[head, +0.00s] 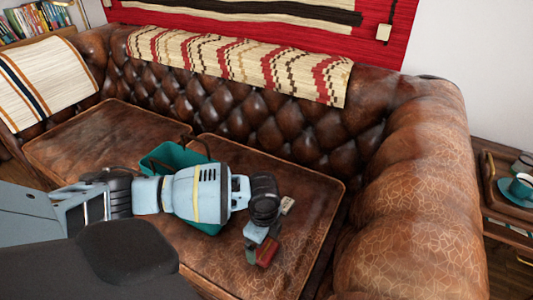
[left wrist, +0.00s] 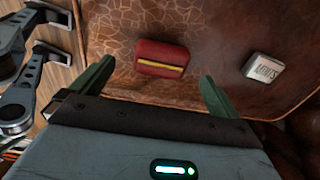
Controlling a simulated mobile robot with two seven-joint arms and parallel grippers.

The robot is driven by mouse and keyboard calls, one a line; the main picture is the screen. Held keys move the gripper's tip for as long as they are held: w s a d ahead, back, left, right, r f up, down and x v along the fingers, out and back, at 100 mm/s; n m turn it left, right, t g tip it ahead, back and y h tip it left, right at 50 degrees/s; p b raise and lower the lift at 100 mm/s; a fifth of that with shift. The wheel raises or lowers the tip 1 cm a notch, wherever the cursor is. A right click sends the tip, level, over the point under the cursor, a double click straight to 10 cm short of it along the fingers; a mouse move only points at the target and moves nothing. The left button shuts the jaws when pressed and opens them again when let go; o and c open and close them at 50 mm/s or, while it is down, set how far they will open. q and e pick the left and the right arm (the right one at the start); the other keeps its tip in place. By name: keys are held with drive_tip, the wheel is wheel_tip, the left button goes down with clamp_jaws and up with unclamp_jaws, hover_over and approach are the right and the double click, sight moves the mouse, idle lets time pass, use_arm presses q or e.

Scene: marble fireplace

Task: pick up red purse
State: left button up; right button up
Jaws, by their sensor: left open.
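The red purse (head: 266,252) is small, with a yellow stripe, and lies on the brown leather sofa seat near its front edge. In the left wrist view, the purse (left wrist: 161,58) lies flat just beyond and between the tips of my left gripper (left wrist: 157,72). The fingers are spread on either side with nothing held. In the head view, my left gripper (head: 260,242) points down over the purse and hides part of it. I cannot tell whether a finger touches the purse. My right gripper is not in view.
A small white tin marked MINTS (left wrist: 263,67) lies right of the purse; it also shows in the head view (head: 287,205). The sofa's thick armrest (head: 415,200) is at right.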

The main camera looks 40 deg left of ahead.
sight(266, 249)
use_arm(q)
drive_tip(key=shift+f, duration=0.45)
drive_tip(key=f, duration=0.1)
drive_tip(key=f+b, duration=0.1)
drive_tip(key=f, duration=0.1)
drive_tip(key=f+b, duration=0.1)
drive_tip(key=shift+w+d+f, duration=0.2)
drive_tip(key=shift+d+f, duration=0.05)
drive_tip(key=shift+f, duration=0.1)
drive_tip(key=shift+r, duration=0.1)
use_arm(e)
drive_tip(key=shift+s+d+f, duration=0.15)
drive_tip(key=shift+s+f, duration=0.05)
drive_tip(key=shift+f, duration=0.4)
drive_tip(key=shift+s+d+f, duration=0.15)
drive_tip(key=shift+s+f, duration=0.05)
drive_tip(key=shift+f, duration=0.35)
use_arm(q)
drive_tip(key=shift+c, duration=0.9)
drive_tip(key=c, duration=0.9)
drive_tip(key=shift+o, duration=0.2)
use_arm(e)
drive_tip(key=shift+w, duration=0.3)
use_arm(q)
drive_tip(key=shift+r, duration=0.1)
